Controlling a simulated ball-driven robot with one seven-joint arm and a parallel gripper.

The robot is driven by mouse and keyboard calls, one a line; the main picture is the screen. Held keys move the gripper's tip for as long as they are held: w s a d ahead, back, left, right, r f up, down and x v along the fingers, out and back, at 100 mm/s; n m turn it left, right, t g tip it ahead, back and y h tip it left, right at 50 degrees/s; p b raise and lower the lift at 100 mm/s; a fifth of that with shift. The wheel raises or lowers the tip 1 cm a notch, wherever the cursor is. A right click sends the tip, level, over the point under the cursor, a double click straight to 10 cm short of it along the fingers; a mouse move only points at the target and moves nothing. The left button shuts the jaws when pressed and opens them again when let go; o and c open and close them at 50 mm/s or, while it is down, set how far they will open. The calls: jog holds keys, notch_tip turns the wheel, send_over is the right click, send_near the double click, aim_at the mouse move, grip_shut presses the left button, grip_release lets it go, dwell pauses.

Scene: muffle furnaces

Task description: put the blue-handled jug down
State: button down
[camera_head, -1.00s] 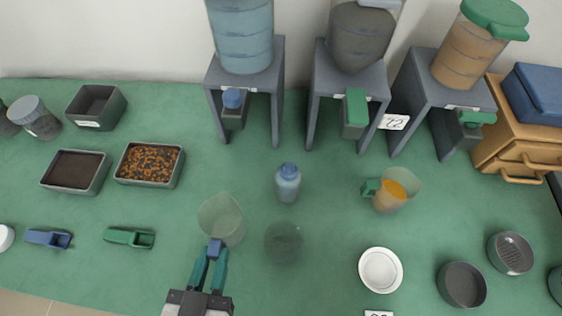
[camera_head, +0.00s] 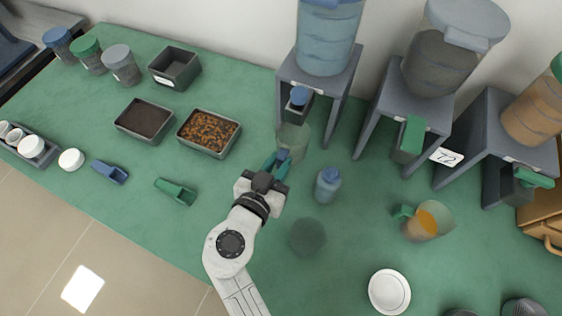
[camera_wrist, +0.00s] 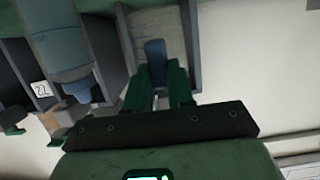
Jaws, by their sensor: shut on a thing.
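The blue-handled jug (camera_head: 296,138) is clear and looks empty. It is upright below the blue tap (camera_head: 301,96) of the left dispenser. My gripper (camera_head: 281,162) is shut on the jug's blue handle, with teal fingers on either side. The wrist view also shows the blue handle (camera_wrist: 155,50) between the fingertips (camera_wrist: 156,83), with the pale jug wall (camera_wrist: 158,25) beyond. I cannot tell whether the jug's base touches the bench or the dispenser stand.
The dispenser stand (camera_head: 337,84) has legs close around the jug. A blue-capped bottle (camera_head: 327,185) stands right of my gripper, with a dark translucent round vessel (camera_head: 307,236) nearer. A green-handled jug (camera_head: 428,220) holds orange contents. A tray of brown pieces (camera_head: 208,133) lies left.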

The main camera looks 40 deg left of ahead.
jog(key=shift+w, duration=0.3)
jog(key=shift+w+a+f+p, duration=0.1)
jog(key=shift+w+f+p, duration=0.15)
jog(key=shift+f, duration=0.4)
jog(key=shift+w+a+f+p, duration=0.15)
jog(key=shift+w+f, duration=0.1)
jog(key=shift+f, duration=0.9)
jog(key=shift+f, duration=0.15)
jog(key=c, duration=1)
grip_release()
